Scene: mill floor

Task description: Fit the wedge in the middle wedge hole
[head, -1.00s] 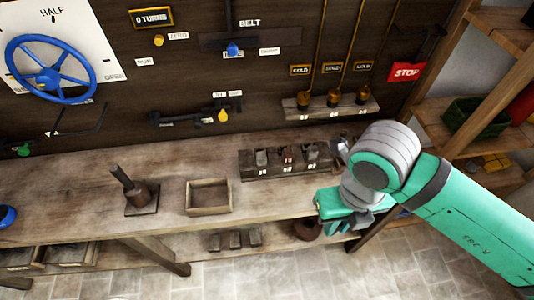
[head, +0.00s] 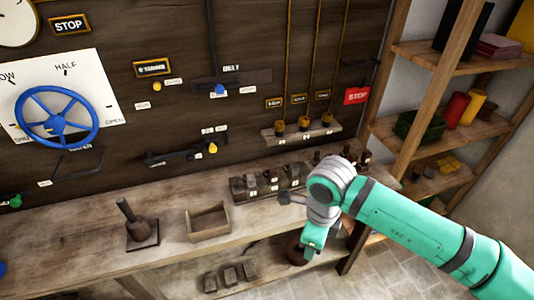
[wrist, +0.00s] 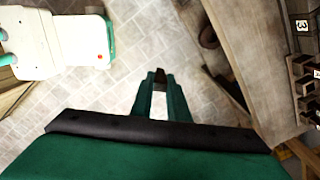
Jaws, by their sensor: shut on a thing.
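My gripper (wrist: 160,84) is shut on a small dark brown piece (wrist: 160,72), seen at its fingertips in the wrist view; it is likely the wedge, mostly hidden by the fingers. In the head view my gripper (head: 308,253) hangs in front of the bench's front edge, with its tips hard to make out. The dark block with the wedge holes (head: 240,197) stands on the bench, left of and behind my gripper. Its several blocky parts have white labels; the inside of the middle hole is too small to tell. The block also shows at the right edge of the wrist view (wrist: 294,68).
An open wooden box (head: 209,232) and a mallet-like tool on a plate (head: 142,236) stand left on the bench (head: 95,235). Three small blocks (head: 230,275) lie on the lower shelf. A round brown thing (head: 298,250) is beside my gripper. Shelving (head: 440,110) stands right.

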